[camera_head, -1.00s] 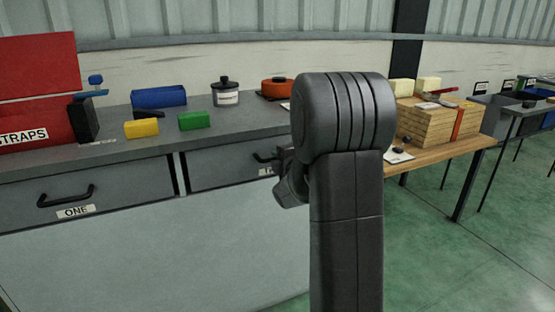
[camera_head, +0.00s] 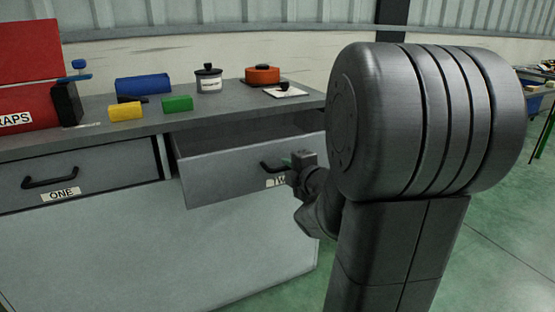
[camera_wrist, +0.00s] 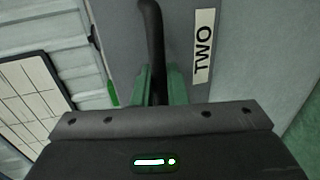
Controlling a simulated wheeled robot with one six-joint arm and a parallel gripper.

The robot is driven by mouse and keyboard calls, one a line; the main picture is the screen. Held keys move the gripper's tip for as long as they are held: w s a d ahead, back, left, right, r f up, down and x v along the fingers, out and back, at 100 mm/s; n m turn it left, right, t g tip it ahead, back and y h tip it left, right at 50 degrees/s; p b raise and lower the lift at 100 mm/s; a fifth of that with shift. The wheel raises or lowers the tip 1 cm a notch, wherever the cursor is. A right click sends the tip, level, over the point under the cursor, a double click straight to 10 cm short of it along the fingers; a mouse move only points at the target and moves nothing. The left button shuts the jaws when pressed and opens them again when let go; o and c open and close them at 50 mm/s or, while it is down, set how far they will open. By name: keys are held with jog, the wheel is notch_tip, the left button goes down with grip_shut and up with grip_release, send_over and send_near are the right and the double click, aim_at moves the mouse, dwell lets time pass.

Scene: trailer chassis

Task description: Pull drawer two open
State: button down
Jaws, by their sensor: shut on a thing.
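Drawer two (camera_head: 225,177) is a grey drawer in the right part of the workbench, and it stands pulled out, with its dark inside showing behind the front. Its black handle (camera_head: 268,166) sits at the right of its front, above a partly hidden label. The handle (camera_wrist: 152,35) and the "TWO" label (camera_wrist: 204,47) also show in the wrist view. My gripper (camera_head: 290,165) is shut on the handle, with its green fingers (camera_wrist: 160,85) on either side of the bar. My arm hides the right end of the drawer.
Drawer one (camera_head: 75,178) is shut at the left. The bench top (camera_head: 225,118) holds a blue block (camera_head: 143,84), a yellow block (camera_head: 125,111), a green block (camera_head: 177,104), a jar (camera_head: 208,80) and an orange round item (camera_head: 262,75). Green floor lies open at the right.

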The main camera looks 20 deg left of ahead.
jog(key=f+v, duration=0.1)
jog(key=v, duration=0.6)
jog(key=shift+s+d+f+p, duration=0.25)
jog(key=shift+s+p, duration=0.05)
jog(key=c, duration=1.5)
grip_release()
jog(key=shift+c, duration=0.2)
